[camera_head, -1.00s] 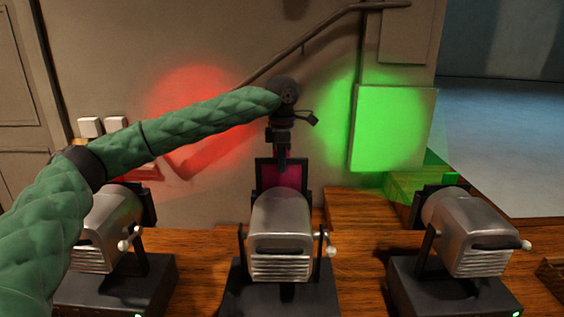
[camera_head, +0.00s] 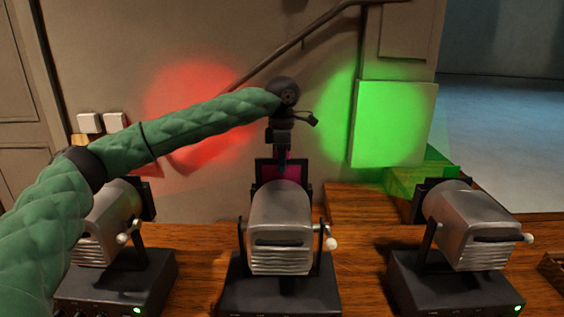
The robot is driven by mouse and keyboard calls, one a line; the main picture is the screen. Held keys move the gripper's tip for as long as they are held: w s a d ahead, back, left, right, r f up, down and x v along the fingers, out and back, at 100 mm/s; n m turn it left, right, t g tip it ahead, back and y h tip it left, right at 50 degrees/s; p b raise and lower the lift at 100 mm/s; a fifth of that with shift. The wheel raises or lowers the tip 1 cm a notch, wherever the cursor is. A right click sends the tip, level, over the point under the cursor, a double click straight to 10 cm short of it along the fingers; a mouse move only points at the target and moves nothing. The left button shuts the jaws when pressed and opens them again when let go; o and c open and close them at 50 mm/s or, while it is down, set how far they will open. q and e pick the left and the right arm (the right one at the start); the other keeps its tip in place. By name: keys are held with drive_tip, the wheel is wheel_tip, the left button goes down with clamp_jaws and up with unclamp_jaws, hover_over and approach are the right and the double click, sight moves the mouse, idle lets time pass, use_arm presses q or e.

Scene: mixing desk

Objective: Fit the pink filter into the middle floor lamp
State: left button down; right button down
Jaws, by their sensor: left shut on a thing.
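The middle floor lamp (camera_head: 280,222) is a silver housing on a dark base, its back towards me. The pink filter (camera_head: 270,171) shows in a dark frame at the lamp's far, front end, just above the housing. My left gripper (camera_head: 282,152) points down and is shut on the pink filter's top edge. The lower part of the filter is hidden behind the housing, so I cannot tell how deep it sits in the lamp's front. My right gripper is not in view.
A left lamp (camera_head: 108,222) stands partly behind my left arm, and a right lamp (camera_head: 470,225) stands on the other side. Red and green light spots fall on the wall (camera_head: 300,80) behind.

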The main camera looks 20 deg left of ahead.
sight(283, 177)
use_arm(q)
drive_tip(key=shift+f+b, duration=1.7)
drive_tip(key=shift+f, duration=0.95)
drive_tip(key=c, duration=1.5)
unclamp_jaws()
drive_tip(key=shift+o, duration=0.2)
drive_tip(key=shift+w+f, duration=0.15)
drive_tip(key=shift+f, duration=0.1)
drive_tip(key=shift+c, duration=0.2)
drive_tip(key=shift+o, duration=0.2)
drive_tip(key=shift+r, duration=0.4)
wheel_tip(283, 177, up, 7)
drive_tip(key=shift+f+b, duration=0.15)
drive_tip(key=shift+b, duration=0.75)
drive_tip(key=shift+a+r, duration=0.1)
drive_tip(key=shift+r, duration=0.35)
